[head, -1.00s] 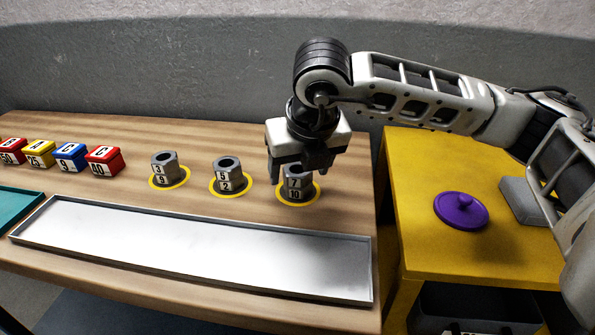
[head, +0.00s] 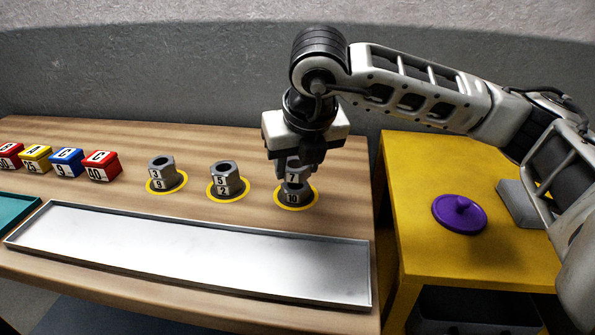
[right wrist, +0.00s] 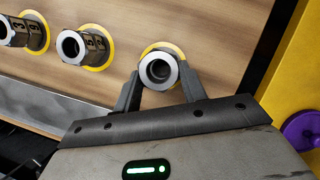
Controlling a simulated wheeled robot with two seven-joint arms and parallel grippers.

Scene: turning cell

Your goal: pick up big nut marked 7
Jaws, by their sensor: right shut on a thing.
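The big nut marked 7 (head: 292,177) is a grey metal nut with a white label. My right gripper (head: 295,165) is shut on it from above and holds it slightly above the lower nut marked 10 (head: 293,197). In the right wrist view the held nut (right wrist: 158,68) shows its round bore between my two right fingertips (right wrist: 160,84). The lower nut stands on a yellow ring (head: 313,198) on the wooden table. The gripper hides part of the nut marked 7. My left gripper is not in view.
Nut stacks marked 5 and 2 (head: 227,180) and 3 and 9 (head: 163,174) stand to the left. An empty metal tray (head: 190,252) lies in front. Several coloured blocks (head: 67,162) stand at far left. A yellow table (head: 420,180) with a purple lid (head: 458,217) is right.

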